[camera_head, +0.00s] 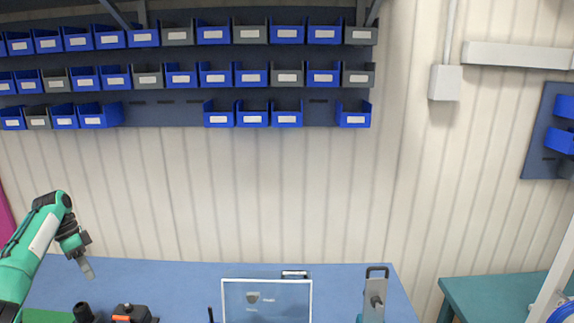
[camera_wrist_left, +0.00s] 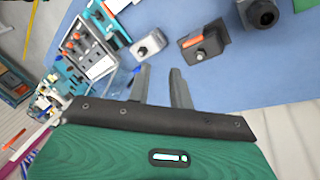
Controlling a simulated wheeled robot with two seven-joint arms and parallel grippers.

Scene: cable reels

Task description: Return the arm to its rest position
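My green left arm comes in from the left in the head view, and its gripper (camera_head: 86,268) hangs above the left end of the blue table (camera_head: 180,275). In the left wrist view the two fingers of my left gripper (camera_wrist_left: 160,82) stand apart with nothing between them. The gripper is clear of the things on the table. My right gripper is in neither view.
An orange-and-black device (camera_head: 128,314) and a black cylindrical thing (camera_head: 83,313) stand near the arm. A screen (camera_head: 266,302) and a grey handled stand (camera_head: 374,298) are farther right. Blue bins (camera_head: 213,35) line the wall.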

